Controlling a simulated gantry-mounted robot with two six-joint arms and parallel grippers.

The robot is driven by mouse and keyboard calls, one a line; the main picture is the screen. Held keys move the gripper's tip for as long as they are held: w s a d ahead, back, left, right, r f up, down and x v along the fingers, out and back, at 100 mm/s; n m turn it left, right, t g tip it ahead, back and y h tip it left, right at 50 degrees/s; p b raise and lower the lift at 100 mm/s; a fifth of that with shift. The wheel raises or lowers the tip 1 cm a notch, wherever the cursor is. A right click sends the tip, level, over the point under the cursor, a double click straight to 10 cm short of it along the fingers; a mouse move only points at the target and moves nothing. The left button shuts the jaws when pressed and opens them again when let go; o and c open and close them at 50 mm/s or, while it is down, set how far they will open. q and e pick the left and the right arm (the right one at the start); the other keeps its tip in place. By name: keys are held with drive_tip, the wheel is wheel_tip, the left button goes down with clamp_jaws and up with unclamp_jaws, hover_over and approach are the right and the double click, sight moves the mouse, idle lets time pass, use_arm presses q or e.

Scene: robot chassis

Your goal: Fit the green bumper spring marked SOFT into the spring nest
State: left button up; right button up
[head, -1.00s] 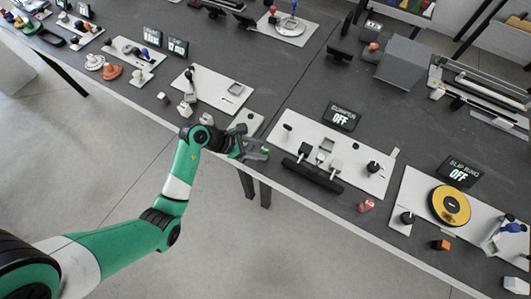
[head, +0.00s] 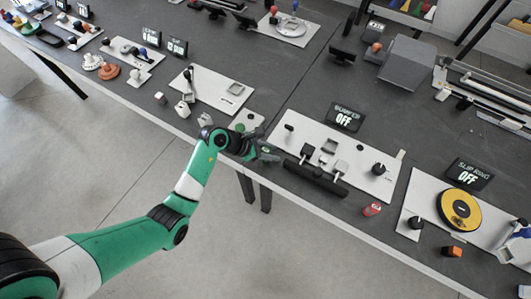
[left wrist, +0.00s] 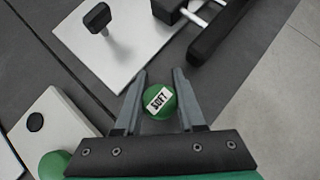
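The green bumper spring (left wrist: 160,101) shows its white SOFT label in the left wrist view, between the two fingers of my left gripper (left wrist: 160,76). The fingers stand apart on either side of it with hardly any gap; I cannot tell whether they press on it. In the head view my left gripper (head: 266,152) is low, just left of the bumper station's white plate (head: 291,123). The spring is small and mostly hidden there. On that plate are dark and grey fittings with a square holder (head: 329,146); I cannot tell for sure which is the nest. My right gripper is not visible.
A red piece with a white label (head: 372,209) is on the table at the plate's front right. A dark bar (head: 316,176) lies along the plate's front edge. The bumper sign (head: 345,117) reads OFF. Another green piece (left wrist: 54,165) is at lower left in the wrist view.

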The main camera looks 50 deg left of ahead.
use_arm(q)
clamp_jaws()
drive_tip(key=shift+r+p, duration=0.4)
drive_tip(key=shift+r, duration=0.15)
wheel_tip(320, 180, up, 3)
drive_tip(key=shift+p, duration=1)
drive_tip(key=s+d+r+p, duration=0.7)
drive_tip(key=s+d+r, duration=0.2)
drive_tip(key=s+d, duration=0.1)
